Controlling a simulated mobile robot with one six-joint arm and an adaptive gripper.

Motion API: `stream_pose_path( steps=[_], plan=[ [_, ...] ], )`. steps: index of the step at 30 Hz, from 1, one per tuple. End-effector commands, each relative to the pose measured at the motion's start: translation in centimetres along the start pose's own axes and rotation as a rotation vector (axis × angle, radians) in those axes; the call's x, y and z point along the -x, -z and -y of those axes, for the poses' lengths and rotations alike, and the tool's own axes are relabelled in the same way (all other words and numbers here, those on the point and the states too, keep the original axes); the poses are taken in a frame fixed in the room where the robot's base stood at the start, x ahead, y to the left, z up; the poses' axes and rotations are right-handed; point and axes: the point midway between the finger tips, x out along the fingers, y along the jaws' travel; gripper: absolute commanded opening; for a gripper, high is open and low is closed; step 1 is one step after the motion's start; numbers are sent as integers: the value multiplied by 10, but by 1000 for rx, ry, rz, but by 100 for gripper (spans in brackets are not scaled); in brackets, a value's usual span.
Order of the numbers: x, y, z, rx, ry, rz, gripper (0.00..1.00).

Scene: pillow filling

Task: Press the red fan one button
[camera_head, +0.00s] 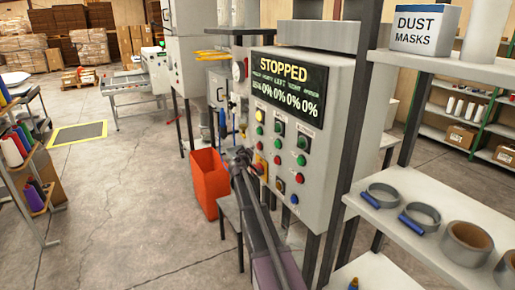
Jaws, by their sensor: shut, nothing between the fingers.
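The grey control panel (323,180) stands in the middle of the head view, with a screen (288,86) reading "STOPPED" and several 0% values. The labels are too small to read, so I cannot tell which red button is fan one. My gripper (241,155) is shut and empty at the panel's lower left, in front of its left edge. Contact with the panel cannot be told. My arm hides part of the panel's lower left corner.
An orange bin (206,184) stands left of the panel. White shelves (440,240) with clamps and tape rolls are close on the right, with a dust masks box (425,28) above. A thread rack (25,160) is at far left. The floor between is open.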

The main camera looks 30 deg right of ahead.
Motion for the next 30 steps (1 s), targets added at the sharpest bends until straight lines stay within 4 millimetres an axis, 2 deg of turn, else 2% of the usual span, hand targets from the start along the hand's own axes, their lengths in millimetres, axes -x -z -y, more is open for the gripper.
stream_pose_path(
  steps=[22,30],
  plan=[
    [31,22,22,0,1,-1,0],
    [35,26,26,0,0,0,0]
  ],
)
